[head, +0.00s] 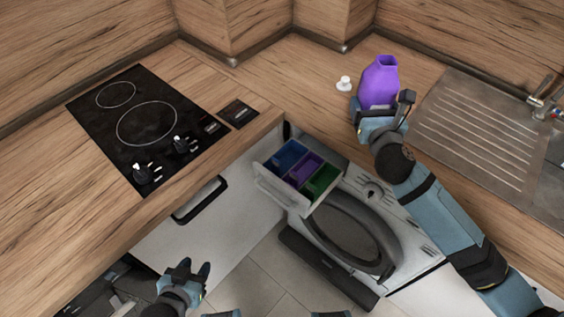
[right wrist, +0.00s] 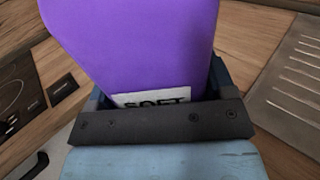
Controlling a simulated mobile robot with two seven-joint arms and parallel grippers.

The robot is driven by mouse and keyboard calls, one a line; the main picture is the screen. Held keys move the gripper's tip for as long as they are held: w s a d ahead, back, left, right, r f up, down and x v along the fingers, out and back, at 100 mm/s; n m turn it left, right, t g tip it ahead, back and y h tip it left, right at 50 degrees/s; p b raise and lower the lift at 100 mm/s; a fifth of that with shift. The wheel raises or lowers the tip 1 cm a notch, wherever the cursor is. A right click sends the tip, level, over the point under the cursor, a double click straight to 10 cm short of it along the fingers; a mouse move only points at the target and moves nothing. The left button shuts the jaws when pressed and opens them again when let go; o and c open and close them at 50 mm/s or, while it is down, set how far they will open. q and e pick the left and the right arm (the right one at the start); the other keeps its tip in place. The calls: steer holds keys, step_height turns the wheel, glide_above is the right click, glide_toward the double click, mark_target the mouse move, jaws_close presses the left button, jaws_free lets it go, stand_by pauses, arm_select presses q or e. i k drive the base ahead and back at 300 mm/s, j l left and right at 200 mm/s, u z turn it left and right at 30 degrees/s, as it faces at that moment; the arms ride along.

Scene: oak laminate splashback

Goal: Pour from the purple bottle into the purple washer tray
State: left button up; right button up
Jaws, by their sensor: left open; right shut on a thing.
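The purple bottle (head: 379,83) stands nearly upright at the counter behind the washer, its top open. I cannot tell whether its base touches the counter. My right gripper (head: 374,112) is shut around its lower part. In the right wrist view the purple bottle (right wrist: 135,45) fills the middle, with a white label partly hidden by the gripper (right wrist: 160,100). The washer drawer is pulled out, with blue, purple and green trays. The purple washer tray (head: 305,168) is the middle one, left of and below the bottle. My left gripper (head: 186,274) is open and empty, low at the front left.
A white cap (head: 344,83) sits on the counter left of the bottle. The washer (head: 350,240) is under the counter. A black hob (head: 140,125) lies to the left, and a ribbed metal sink drainer (head: 470,130) to the right. The space above the drawer looks clear.

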mark_target(296, 177)
steer(key=u, duration=1.1)
steer(key=k+l+u, duration=0.1)
steer(key=k+u, duration=0.15)
steer(key=k, duration=0.85)
steer(key=i+l, duration=0.35)
steer(key=i, duration=0.05)
